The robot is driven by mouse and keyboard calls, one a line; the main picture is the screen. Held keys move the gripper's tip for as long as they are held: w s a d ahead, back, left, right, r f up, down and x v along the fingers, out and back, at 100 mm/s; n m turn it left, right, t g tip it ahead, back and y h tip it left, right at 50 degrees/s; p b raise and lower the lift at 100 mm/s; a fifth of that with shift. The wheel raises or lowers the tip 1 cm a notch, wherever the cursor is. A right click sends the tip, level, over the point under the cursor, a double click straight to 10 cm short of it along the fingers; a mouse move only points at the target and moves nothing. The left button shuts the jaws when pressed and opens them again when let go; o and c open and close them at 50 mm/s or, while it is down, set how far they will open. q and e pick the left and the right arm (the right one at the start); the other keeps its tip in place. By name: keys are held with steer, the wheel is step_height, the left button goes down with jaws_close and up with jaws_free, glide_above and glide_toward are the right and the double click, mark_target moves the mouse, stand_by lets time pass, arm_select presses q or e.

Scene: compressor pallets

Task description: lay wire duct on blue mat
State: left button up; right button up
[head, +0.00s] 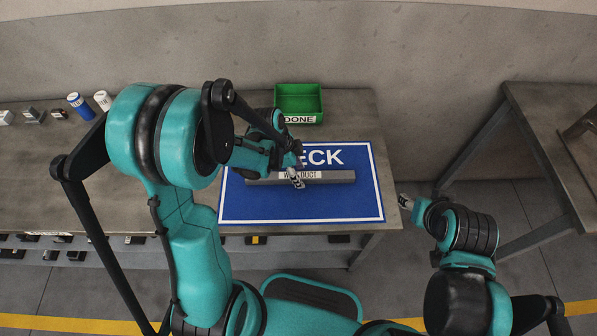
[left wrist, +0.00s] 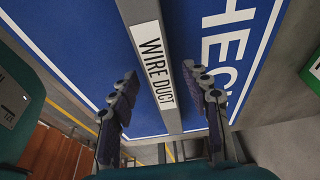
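The wire duct (head: 338,177), a long grey bar with a white "WIRE DUCT" label, lies across the blue mat (head: 300,208), roughly parallel to its long edges. My left gripper (head: 297,178) is over the middle of the duct and hides part of it and of the mat's lettering. In the left wrist view my left gripper (left wrist: 163,105) is open, with one finger on each side of the duct (left wrist: 140,12) and gaps between. My right gripper (head: 404,201) is off the table's right edge, away from the duct; its fingers are too small to read.
A green bin (head: 298,99) marked "DONE" stands behind the mat. A blue can (head: 80,105), a white can (head: 103,100) and small grey parts stand at the table's back left. Another table (head: 540,130) is at the right, across a floor gap.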

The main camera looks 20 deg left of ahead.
arm_select(q)
steer(key=shift+r+p, duration=0.3)
steer(key=shift+r, duration=0.1)
steer(key=s+a+r+n+t+y+p, duration=0.1)
steer(key=s+r+n, duration=0.4)
steer(key=r, duration=0.5)
steer(key=s+a+r+n+t+y+p, duration=0.2)
steer(key=s+a+r+n+t+p, duration=0.1)
steer(key=r+n, duration=0.6)
steer(key=shift+s+a+r+n+t, duration=0.45)
steer(key=shift+s+r+t, duration=0.45)
steer(key=shift+s+t, duration=0.3)
steer(key=shift+f+b, duration=1.1)
